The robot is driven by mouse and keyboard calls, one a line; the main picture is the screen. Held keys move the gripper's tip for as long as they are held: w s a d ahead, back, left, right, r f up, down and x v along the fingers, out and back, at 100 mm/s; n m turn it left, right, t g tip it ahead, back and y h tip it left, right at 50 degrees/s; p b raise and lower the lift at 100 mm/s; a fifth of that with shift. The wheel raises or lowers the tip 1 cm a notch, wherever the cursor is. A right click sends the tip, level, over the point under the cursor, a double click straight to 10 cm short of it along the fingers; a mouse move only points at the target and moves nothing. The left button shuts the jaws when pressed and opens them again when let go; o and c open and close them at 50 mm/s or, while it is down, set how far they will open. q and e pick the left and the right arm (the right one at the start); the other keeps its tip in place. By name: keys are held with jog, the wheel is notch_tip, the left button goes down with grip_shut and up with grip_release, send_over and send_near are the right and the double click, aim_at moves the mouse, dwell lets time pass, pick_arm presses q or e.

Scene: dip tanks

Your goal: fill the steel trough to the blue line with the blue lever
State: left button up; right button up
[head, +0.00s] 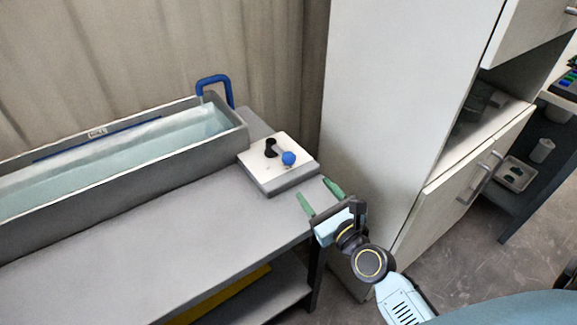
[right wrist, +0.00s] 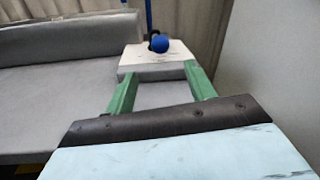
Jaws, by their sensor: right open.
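The grey steel trough (head: 130,178) stands on the bench at the left and holds pale water (head: 110,155). The blue line (head: 95,139) runs along its inner back wall, and the water surface looks a little below it. A blue spout (head: 215,80) arches over the trough's right end; I cannot tell whether water is flowing. The blue lever's round knob (head: 289,158) sits on a white-topped box (head: 273,178) beside the trough. My right gripper (head: 319,195) is open and empty, short of the box. The right wrist view shows the knob (right wrist: 159,44) beyond its green fingers (right wrist: 160,82). My left gripper is out of view.
A tall white cabinet (head: 385,100) stands close to the right of the box and gripper. The bench top (head: 170,235) in front of the trough is bare. A lower shelf (head: 245,300) with something yellow is below. A dark rack (head: 540,170) stands at far right.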

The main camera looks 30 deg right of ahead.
aim_at(292, 162)
jog(key=shift+w, duration=0.6)
jog(key=w, duration=1.1)
jog(key=shift+w+a+b, duration=0.3)
jog(key=shift+w+b, duration=0.1)
jog(key=shift+w, duration=0.15)
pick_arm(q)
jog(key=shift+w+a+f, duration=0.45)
pick_arm(e)
grip_shut()
